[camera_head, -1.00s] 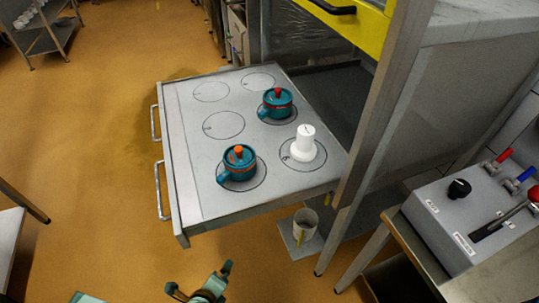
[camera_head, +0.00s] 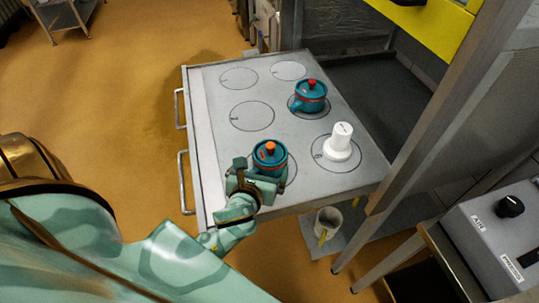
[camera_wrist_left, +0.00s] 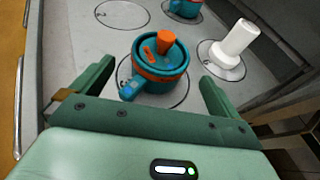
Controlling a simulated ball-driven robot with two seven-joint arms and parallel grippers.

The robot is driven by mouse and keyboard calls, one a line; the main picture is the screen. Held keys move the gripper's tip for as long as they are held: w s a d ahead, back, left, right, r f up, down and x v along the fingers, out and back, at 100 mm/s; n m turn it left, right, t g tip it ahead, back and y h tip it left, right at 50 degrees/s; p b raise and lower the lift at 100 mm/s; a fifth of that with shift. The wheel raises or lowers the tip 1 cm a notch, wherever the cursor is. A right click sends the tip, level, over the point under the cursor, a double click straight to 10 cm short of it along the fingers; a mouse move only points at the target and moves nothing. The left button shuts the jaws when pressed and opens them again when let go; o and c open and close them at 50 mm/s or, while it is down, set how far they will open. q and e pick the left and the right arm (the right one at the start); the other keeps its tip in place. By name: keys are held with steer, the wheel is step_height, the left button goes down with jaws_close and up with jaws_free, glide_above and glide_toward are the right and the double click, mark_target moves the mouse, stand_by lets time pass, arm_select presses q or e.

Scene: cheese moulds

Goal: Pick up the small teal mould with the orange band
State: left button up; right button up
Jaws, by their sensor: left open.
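The teal mould with an orange knob and orange band (camera_head: 270,155) stands upright on the near marked circle of the drawer-like metal top (camera_head: 222,180). It also shows in the left wrist view (camera_wrist_left: 160,62), with its handle toward lower left. My left gripper (camera_head: 260,177) is open at the near side of this mould and partly hides its base. In the left wrist view the fingers (camera_wrist_left: 157,78) are spread to either side of the mould's near part, with visible gaps. A second teal mould, with a red knob and red band (camera_head: 310,95), stands farther back. My right gripper is not in view.
A white stepped piece (camera_head: 339,142) stands on the circle to the right of the near mould. Several circles at left and back are empty. A steel post (camera_head: 440,130) and control box (camera_head: 510,240) stand at right. A cup (camera_head: 328,222) sits on a lower shelf.

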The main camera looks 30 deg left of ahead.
mark_target(269, 158)
arm_select(q)
steer(key=x, duration=0.4)
steer(key=shift+w+f+b, duration=0.1)
steer(key=shift+f+b, duration=0.05)
steer(key=shift+b, duration=0.15)
steer(key=b+x, duration=0.1)
steer(key=x, duration=0.3)
steer(key=shift+w+d+f+b, duration=0.1)
steer(key=shift+d+f+b, duration=0.05)
steer(key=shift+f+b, duration=0.25)
steer(key=shift+w+f, duration=0.1)
steer(key=shift+w, duration=0.25)
steer(key=c, duration=0.8)
